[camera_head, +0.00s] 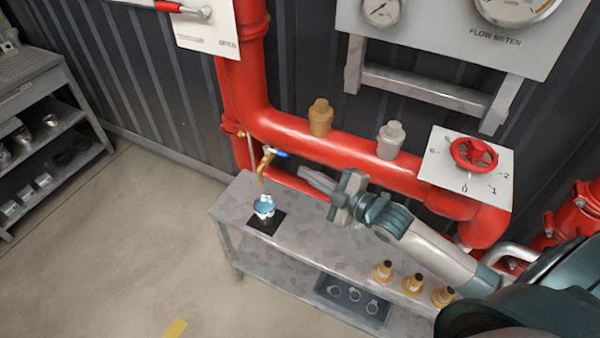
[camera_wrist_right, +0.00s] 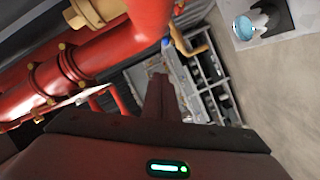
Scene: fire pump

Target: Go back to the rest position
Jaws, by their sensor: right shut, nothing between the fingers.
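My right gripper (camera_head: 318,183) shows in the head view above the grey metal bench, in front of the red pipe. Its fingers are together with nothing between them, and they point left toward the small brass tap (camera_head: 265,163) with a blue handle. In the right wrist view the shut fingers (camera_wrist_right: 158,90) stick out over the bench side. My right arm reaches in from the lower right. My left gripper is not in view.
A blue and white item (camera_head: 263,206) stands on a black square on the bench (camera_head: 310,225). Several brass nozzles (camera_head: 412,283) stand at its right. The red pipe (camera_head: 340,150) and red handwheel (camera_head: 473,154) are behind. A shelf (camera_head: 45,130) stands far left; the floor between is clear.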

